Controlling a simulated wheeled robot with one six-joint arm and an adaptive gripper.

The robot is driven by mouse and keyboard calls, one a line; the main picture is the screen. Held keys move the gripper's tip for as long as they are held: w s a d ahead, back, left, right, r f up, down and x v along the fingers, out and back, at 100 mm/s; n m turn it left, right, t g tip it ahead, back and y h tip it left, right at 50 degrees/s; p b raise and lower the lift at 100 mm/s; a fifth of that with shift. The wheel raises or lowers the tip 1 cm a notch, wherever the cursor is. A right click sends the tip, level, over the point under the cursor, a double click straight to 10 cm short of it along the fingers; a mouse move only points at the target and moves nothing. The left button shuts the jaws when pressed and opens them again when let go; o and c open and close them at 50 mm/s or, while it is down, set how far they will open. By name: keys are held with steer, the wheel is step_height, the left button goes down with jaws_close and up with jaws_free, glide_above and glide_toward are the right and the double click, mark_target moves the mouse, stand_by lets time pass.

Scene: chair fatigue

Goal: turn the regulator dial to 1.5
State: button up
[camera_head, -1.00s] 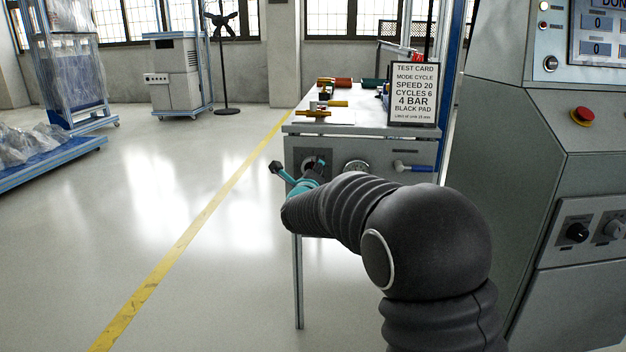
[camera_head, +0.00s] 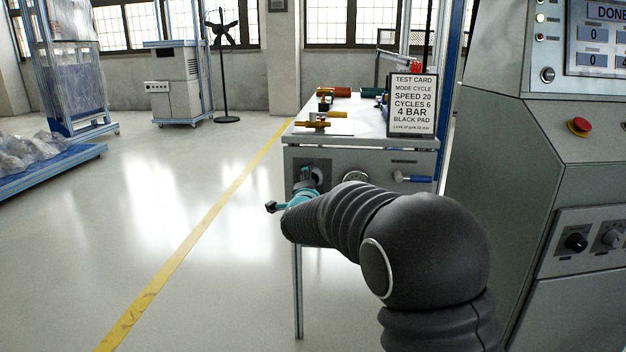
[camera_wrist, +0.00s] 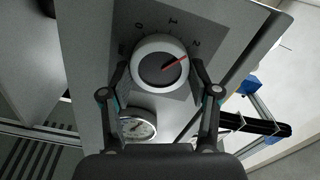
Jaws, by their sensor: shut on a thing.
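The regulator dial (camera_wrist: 150,65) is a round knob with a pale rim, a dark face and a red pointer, on a dark plate marked with numerals. In the wrist view the pointer slants up and right, close to the numeral that looks like 2. My gripper (camera_wrist: 160,75) is shut on the dial, with one finger at each side of its rim. In the head view my gripper (camera_head: 304,187) is at the left of the bench's front panel, and the dial (camera_head: 318,173) is partly hidden behind it.
A round gauge (camera_wrist: 138,127) sits beside the dial. A blue-handled valve (camera_head: 415,179) is to the right on the panel. The bench top (camera_head: 345,127) holds fittings and a test card (camera_head: 411,105). A grey console (camera_head: 500,180) stands at right; open floor lies left.

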steer(key=shift+a+r+n+p, duration=0.1)
steer(key=shift+n+p, duration=0.3)
steer(key=shift+n, duration=0.9)
steer(key=o, duration=1.2)
steer(key=shift+c, duration=0.2)
steer(key=s, duration=1.2)
steer(key=shift+a, duration=0.15)
